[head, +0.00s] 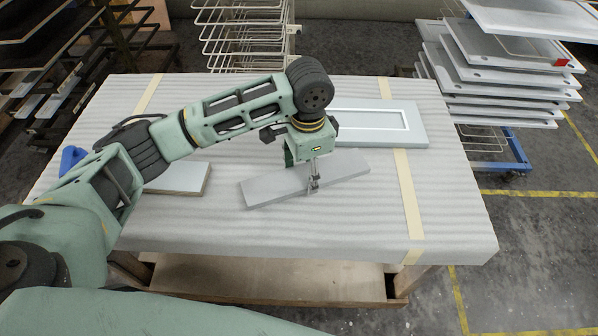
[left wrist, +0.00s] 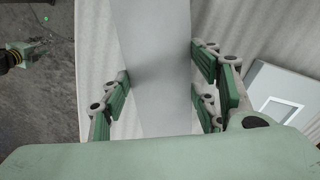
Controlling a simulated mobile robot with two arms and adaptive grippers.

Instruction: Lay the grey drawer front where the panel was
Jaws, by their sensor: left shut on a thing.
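The grey drawer front (head: 275,187) is a plain flat board over the middle of the padded cart top. My left gripper (head: 313,182) is above it and shut across its width. In the left wrist view the board (left wrist: 155,60) runs lengthwise between the green finger pads of my left gripper (left wrist: 163,95). I cannot tell whether it touches the padding. A pale panel with a white raised frame (head: 415,128) lies at the back right, close behind the drawer front; it shows at the right in the left wrist view (left wrist: 262,82). Part of what looks like my right gripper (left wrist: 18,52) shows at upper left there; its fingers are unclear.
A pale board with a brown edge (head: 182,178) lies on the cart (head: 330,235) at left, partly behind my arm. A blue object (head: 72,158) is at the left edge. Racks with panels (head: 490,70) stand behind. The front right of the padding is clear.

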